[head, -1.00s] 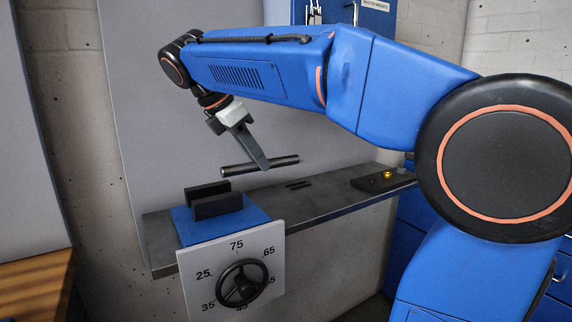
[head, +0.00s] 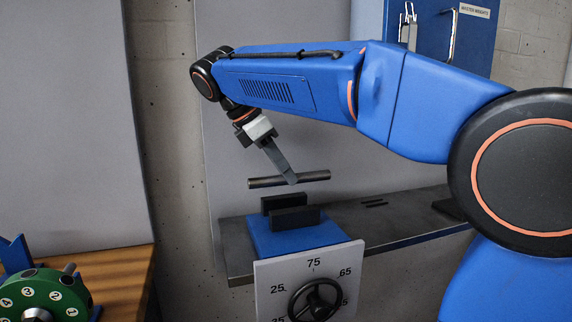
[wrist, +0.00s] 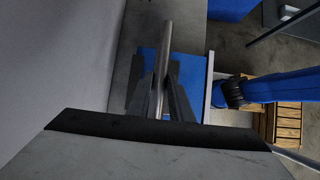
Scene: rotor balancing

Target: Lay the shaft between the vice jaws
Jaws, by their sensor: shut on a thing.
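The shaft (head: 316,176) is a dark grey metal rod. My gripper (head: 291,179) is shut on it near its middle and holds it roughly level above the vice, clear of the jaws. The vice has two black jaws (head: 295,218) with a gap between them, on a blue body (head: 270,241). The shaft runs roughly along the jaws. In the wrist view the shaft (wrist: 166,45) passes between my fingers (wrist: 162,95), and the vice's blue body (wrist: 190,68) lies below. The gap between the jaws is partly hidden there.
A white dial plate (head: 285,270) with a black handwheel (head: 314,300) fronts the vice. The vice stands on a grey shelf (head: 400,217) against a wall panel. A green numbered disc (head: 42,296) sits on a wooden bench (head: 118,270) at lower left. A blue cabinet (head: 465,40) stands behind.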

